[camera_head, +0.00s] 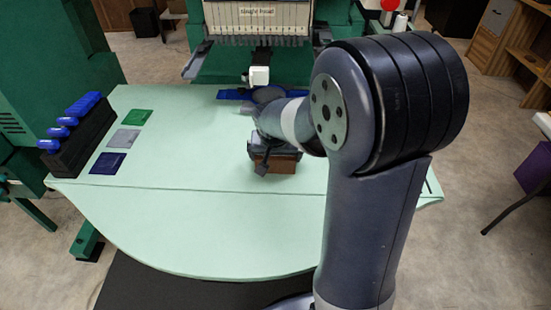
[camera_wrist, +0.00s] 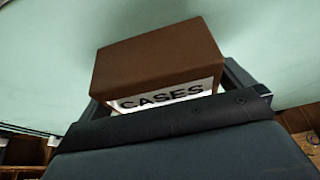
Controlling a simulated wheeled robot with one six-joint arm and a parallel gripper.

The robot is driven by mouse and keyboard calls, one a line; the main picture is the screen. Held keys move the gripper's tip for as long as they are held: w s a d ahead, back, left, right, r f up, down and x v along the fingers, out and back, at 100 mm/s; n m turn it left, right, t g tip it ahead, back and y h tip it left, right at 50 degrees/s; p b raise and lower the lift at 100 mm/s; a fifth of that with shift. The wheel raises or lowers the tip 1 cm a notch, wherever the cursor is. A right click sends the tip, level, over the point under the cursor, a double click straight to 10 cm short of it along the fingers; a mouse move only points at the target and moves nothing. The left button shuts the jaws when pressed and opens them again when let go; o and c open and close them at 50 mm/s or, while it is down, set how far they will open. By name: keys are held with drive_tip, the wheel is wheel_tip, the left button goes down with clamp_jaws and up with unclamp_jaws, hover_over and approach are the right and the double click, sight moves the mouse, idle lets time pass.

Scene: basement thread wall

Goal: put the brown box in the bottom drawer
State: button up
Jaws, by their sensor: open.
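The brown box (camera_head: 281,164) is on the pale green table under my gripper (camera_head: 273,158), partly hidden by it. In the wrist view the brown box (camera_wrist: 155,55) fills the upper middle, with a white label reading "CASES". My gripper (camera_wrist: 165,95) is open, with one dark finger at each side of the box. I cannot tell whether the fingers touch it. I cannot make out the bottom drawer in either view; a wooden unit (camera_head: 512,42) stands at the far right.
The pale green table (camera_head: 200,225) is clear in front. Green, grey and dark blue squares (camera_head: 109,163) and a black rack with blue-topped items (camera_head: 80,130) are at left. A green embroidery machine (camera_head: 258,22) stands behind. A purple thing (camera_head: 533,168) is at right.

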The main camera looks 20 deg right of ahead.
drive_tip(key=shift+r, duration=0.1)
drive_tip(key=c, duration=0.7)
